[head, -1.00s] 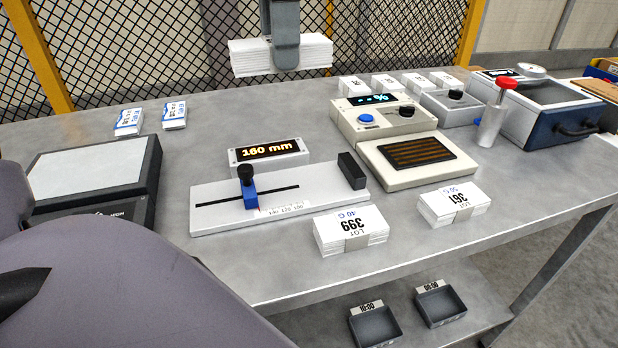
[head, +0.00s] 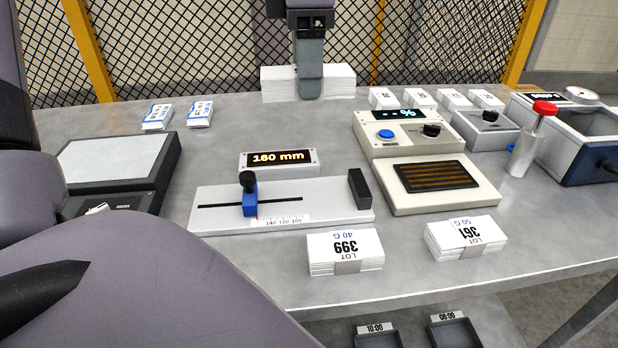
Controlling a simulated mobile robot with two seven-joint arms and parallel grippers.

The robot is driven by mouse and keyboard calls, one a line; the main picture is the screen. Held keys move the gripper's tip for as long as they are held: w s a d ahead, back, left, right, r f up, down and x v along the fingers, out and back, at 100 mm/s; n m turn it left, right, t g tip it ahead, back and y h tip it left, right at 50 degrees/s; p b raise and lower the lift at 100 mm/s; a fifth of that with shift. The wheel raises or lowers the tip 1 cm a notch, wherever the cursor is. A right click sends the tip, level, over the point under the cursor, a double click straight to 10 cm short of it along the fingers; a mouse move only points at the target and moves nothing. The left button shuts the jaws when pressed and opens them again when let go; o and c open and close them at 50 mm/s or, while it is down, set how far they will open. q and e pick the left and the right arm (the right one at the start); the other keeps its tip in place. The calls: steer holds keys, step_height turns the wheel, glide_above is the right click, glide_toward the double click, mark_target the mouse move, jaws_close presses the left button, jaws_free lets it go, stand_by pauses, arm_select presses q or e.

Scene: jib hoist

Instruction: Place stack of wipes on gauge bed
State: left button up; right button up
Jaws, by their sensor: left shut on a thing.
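My left gripper (head: 309,88) points down at the back of the bench, shut on a white stack of wipes (head: 338,82). The stack is level and overlaps the bench's far edge in the picture; I cannot tell whether it touches the bench. The gauge bed (head: 330,206) is a long white plate nearer to me, with a dark slot, a blue slider (head: 250,205), a printed scale and a black end block (head: 360,188). The bed has no stack on it. Its display (head: 278,160) behind reads 160 mm. My right gripper is not in view.
A tester with a slotted plate (head: 445,190) stands right of the bed, a scale (head: 118,165) left. Small white packs line the back. A red-topped cylinder (head: 530,140) stands at right.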

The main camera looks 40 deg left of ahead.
mark_target(307, 198)
arm_select(q)
step_height(307, 198, down, 18)
steer(key=shift+f+b, duration=0.2)
steer(key=shift+b, duration=0.45)
steer(key=shift+f, duration=0.15)
steer(key=o, duration=1.1)
steer(key=shift+c, duration=0.2)
steer(key=shift+r, duration=0.3)
step_height(307, 198, up, 12)
steer(key=shift+p, duration=0.45)
steer(key=shift+f, duration=0.2)
